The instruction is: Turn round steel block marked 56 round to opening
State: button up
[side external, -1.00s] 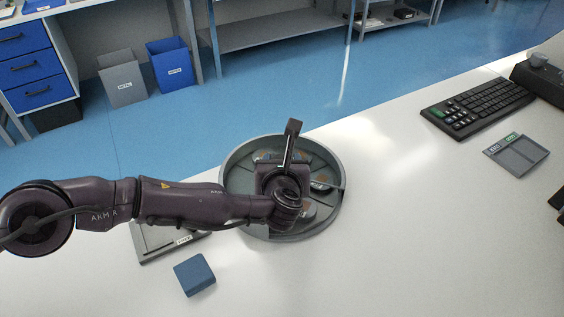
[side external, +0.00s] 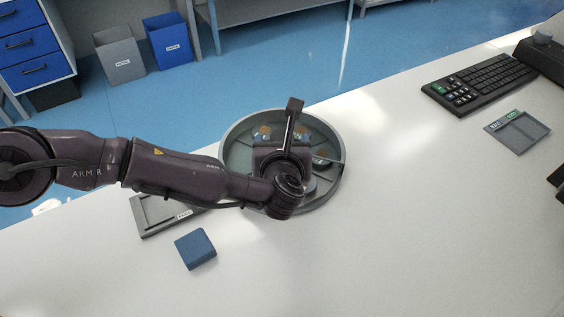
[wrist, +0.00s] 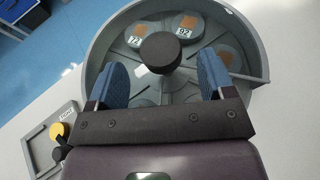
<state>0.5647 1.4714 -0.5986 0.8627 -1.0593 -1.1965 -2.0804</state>
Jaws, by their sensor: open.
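A round grey tray (side external: 229,185) with dividers holds several round steel blocks, each with an orange patch. In the wrist view, one block reads about 72 (wrist: 137,38) and another about 82 (wrist: 187,26); a third block (wrist: 228,58) is unreadable. I cannot make out a 56. A dark round knob (wrist: 160,50) stands at the tray's middle. My gripper (wrist: 164,75) is over the tray, open, with its blue fingers either side of and short of the knob in the picture. Contact cannot be told. In the side view, my wrist hides the tray's centre and my fingertips.
A grey labelled holder (side external: 160,215) lies left of the tray, and a blue block (side external: 196,249) in front of it. A keyboard (side external: 480,84) and a small grey tray (side external: 517,131) lie at right. The white table between is clear.

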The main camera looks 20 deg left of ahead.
jog(key=v, duration=0.9)
jog(key=shift+r, duration=0.1)
